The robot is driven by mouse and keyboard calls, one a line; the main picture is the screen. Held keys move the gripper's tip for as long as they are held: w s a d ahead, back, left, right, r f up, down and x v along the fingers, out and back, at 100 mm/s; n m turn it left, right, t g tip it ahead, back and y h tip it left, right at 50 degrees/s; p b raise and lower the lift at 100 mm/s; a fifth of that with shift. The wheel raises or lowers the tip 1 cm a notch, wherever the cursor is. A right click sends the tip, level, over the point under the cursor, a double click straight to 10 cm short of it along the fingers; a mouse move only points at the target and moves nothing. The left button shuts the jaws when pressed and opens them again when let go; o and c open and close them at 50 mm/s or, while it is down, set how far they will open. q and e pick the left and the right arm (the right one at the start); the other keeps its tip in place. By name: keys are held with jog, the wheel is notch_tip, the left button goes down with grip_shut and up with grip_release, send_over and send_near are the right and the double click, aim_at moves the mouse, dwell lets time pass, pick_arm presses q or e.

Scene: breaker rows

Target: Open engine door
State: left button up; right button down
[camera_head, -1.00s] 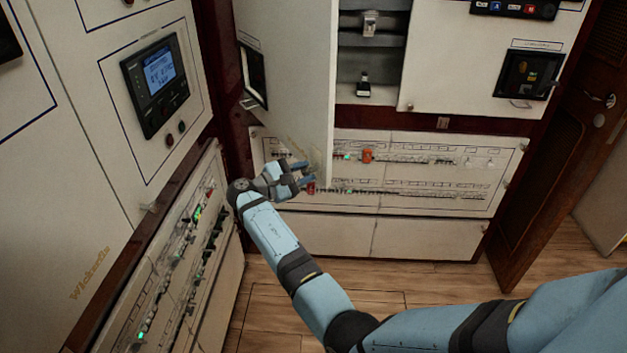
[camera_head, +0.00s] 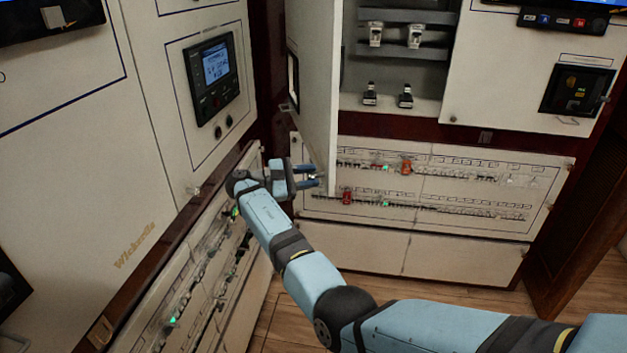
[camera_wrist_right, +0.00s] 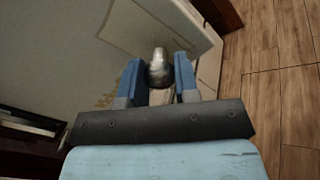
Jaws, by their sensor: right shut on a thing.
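The engine door is a white cabinet door (camera_head: 314,85) that stands swung open, seen nearly edge-on in the head view. It also fills the upper part of the right wrist view (camera_wrist_right: 160,28). My right gripper (camera_head: 315,175) is at the door's lower free edge. In the wrist view its blue fingers (camera_wrist_right: 158,80) are shut on a rounded metal knob (camera_wrist_right: 158,66) at the door. My left gripper is in neither current view.
The open cabinet (camera_head: 392,70) shows grey shelves with metal fittings. Rows of breakers (camera_head: 430,175) lie below it, and another breaker panel (camera_head: 205,275) is at left. A control display (camera_head: 213,80) sits on the left wall. Wooden floor (camera_head: 430,284) is clear in front.

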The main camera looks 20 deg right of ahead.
aim_at(325, 96)
jog(key=c, duration=0.8)
grip_release()
jog(key=shift+c, duration=0.2)
jog(key=shift+r, duration=0.1)
notch_tip(325, 96, up, 20)
jog(key=shift+f+p, duration=0.1)
jog(key=shift+p, duration=1.15)
